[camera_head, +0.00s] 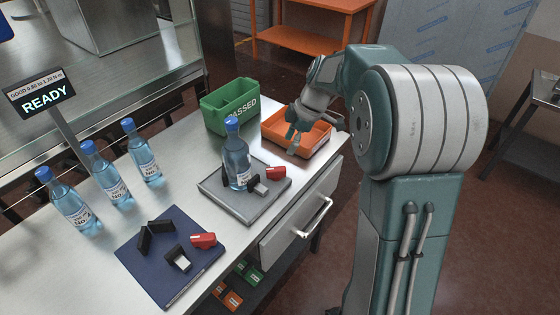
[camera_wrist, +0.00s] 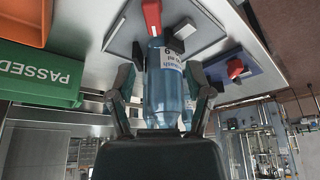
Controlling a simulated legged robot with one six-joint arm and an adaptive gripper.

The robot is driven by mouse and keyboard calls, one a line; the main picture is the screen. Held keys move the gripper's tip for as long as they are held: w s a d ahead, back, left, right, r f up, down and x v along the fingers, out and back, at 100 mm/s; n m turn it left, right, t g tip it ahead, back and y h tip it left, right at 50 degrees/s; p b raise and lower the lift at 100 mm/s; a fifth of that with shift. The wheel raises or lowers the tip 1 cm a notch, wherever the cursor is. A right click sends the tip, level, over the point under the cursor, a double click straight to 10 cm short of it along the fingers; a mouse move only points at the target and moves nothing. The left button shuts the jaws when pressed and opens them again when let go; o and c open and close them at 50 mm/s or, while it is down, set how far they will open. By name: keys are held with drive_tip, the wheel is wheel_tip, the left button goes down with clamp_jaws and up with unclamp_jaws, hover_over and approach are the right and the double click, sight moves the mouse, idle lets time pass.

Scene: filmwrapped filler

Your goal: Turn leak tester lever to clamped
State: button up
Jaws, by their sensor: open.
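A grey fixture plate (camera_head: 215,188) holds an upright blue-capped bottle (camera_head: 236,160) between black jaws, with a red lever (camera_head: 276,173) at its right. A dark blue fixture plate (camera_head: 140,262) has empty black jaws (camera_head: 157,238) and another red lever (camera_head: 203,240). I cannot read which fixture is the leak tester. My gripper (camera_head: 291,137) is open and empty, beyond the grey plate near the orange bin, apart from both levers. In the wrist view the held bottle (camera_wrist: 165,85) appears between the open fingers, with the grey plate's red lever (camera_wrist: 152,15) above it.
A green PASSED bin (camera_head: 230,105) and an orange bin (camera_head: 300,145) stand at the bench's far end. Several bottles (camera_head: 110,172) line the left side. A sign reading READY (camera_head: 45,97) stands on a post. A drawer handle (camera_head: 312,220) projects from the bench front.

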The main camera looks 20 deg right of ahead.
sight(276, 168)
drive_tip(key=shift+n, duration=0.4)
drive_tip(key=x, duration=0.7)
drive_tip(key=w+x, duration=0.1)
drive_tip(key=x, duration=0.3)
drive_tip(key=shift+d+f, duration=0.2)
drive_tip(key=shift+f, duration=0.2)
clamp_jaws()
